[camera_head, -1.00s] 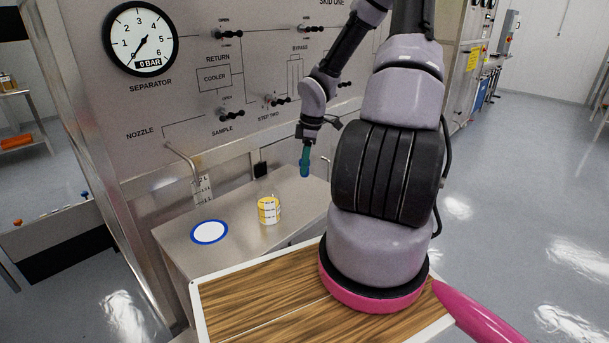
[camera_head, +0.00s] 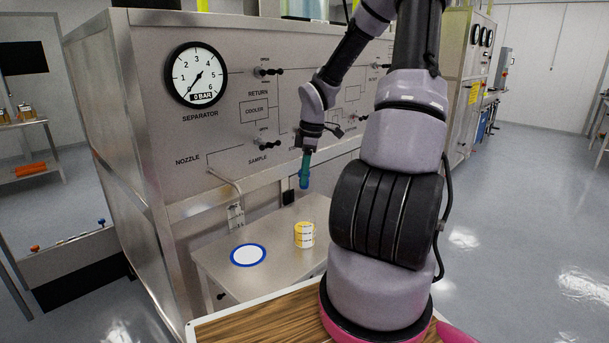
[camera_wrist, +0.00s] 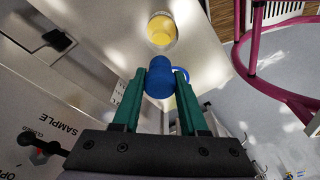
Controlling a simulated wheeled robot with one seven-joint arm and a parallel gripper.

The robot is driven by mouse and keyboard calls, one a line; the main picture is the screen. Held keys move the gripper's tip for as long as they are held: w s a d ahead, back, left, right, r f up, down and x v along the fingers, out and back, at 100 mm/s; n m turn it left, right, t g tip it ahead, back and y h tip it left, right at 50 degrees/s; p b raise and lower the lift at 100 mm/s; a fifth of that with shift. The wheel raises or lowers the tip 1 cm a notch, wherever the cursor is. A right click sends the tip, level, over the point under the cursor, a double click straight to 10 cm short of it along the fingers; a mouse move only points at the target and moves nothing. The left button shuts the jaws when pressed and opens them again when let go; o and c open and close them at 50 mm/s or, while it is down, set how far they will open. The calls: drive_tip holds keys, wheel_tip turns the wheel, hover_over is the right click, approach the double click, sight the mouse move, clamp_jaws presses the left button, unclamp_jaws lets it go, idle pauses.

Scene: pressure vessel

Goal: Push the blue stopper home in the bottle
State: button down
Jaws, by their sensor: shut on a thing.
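In the wrist view my gripper (camera_wrist: 160,85) is shut on the blue stopper (camera_wrist: 160,72), which sits between the fingertips just short of the bottle in the picture.
The steel table (camera_head: 225,275) carries the blue-rimmed disc (camera_head: 248,255). A bent nozzle pipe (camera_head: 228,182) comes out of the panel (camera_head: 150,130) behind it. A wooden board (camera_head: 250,328) lies at the front. A pink tube frame (camera_wrist: 245,60) shows in the wrist view.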

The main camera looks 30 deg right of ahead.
drive_tip(key=shift+f, duration=2.95)
drive_tip(key=shift+f, duration=1.45)
drive_tip(key=shift+c, duration=1.8)
unclamp_jaws()
drive_tip(key=r, duration=0.3)
drive_tip(key=d+r, duration=0.1)
drive_tip(key=r, duration=0.6)
drive_tip(key=shift+s+d, duration=0.3)
drive_tip(key=shift+r, duration=0.4)
